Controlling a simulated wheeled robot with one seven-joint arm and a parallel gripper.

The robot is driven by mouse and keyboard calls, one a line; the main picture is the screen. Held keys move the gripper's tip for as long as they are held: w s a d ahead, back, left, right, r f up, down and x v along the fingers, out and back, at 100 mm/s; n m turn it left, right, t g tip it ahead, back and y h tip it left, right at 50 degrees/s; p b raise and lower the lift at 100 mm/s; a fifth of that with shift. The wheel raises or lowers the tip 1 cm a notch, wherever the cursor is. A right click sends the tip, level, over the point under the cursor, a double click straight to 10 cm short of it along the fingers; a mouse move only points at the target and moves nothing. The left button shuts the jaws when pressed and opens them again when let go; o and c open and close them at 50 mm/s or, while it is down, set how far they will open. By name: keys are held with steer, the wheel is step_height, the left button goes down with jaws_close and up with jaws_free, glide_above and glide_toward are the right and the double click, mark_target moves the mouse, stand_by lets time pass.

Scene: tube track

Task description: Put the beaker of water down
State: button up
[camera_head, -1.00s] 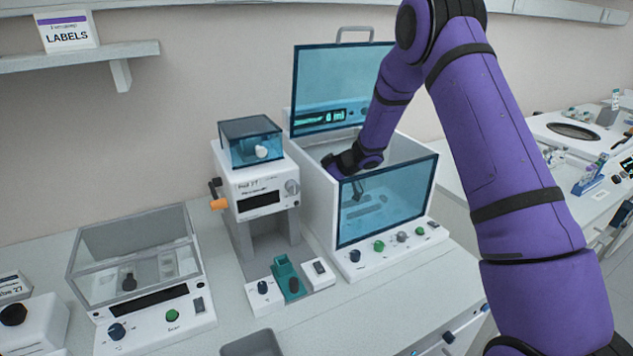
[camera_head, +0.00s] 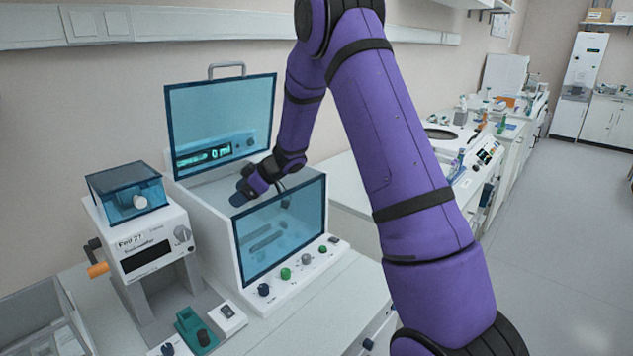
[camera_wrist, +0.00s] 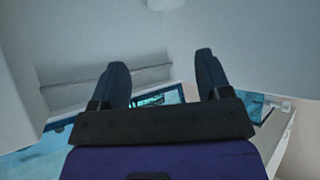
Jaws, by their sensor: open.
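I cannot make out a beaker of water in either current view. My gripper (camera_wrist: 160,68) shows in the wrist view with its two dark fingers spread apart and nothing visible between them. In the head view my arm reaches down into the open top of a white machine (camera_head: 205,235) with a raised blue lid (camera_head: 220,115). A dark part of the hand shows near the upper edge of the blue front pane (camera_head: 280,235). Blurred shapes lie behind the pane, too unclear to name.
Left of the machine stands a smaller white device (camera_head: 150,245) with a blue cover and an orange-tipped lever. A green holder (camera_head: 195,328) sits in front of it. A side bench (camera_head: 345,185) with lab gear runs to the right. Grey floor (camera_head: 560,230) is open at right.

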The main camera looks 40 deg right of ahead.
steer(key=s+d+r+m+t+h, duration=0.1)
steer(key=d+r+m+t+h, duration=0.15)
steer(key=r, duration=0.55)
steer(key=s+d+r+m+t+h, duration=0.1)
steer(key=s+r+t+h, duration=0.15)
steer(key=r, duration=0.45)
steer(key=s+d+r+m+h, duration=0.2)
steer(key=s+r+m+h, duration=0.25)
steer(key=s+r, duration=0.4)
steer(key=s+a+f+m+g, duration=0.1)
steer(key=s+a+g, duration=0.2)
steer(key=s, duration=1.3)
steer(key=s+a+f+m+g+y, duration=0.1)
steer(key=s+a+m+g, duration=0.1)
steer(key=s, duration=1.3)
steer(key=shift+s+a+g, duration=0.4)
steer(key=shift+a+g, duration=0.2)
steer(key=shift+a, duration=0.25)
steer(key=shift+c, duration=0.2)
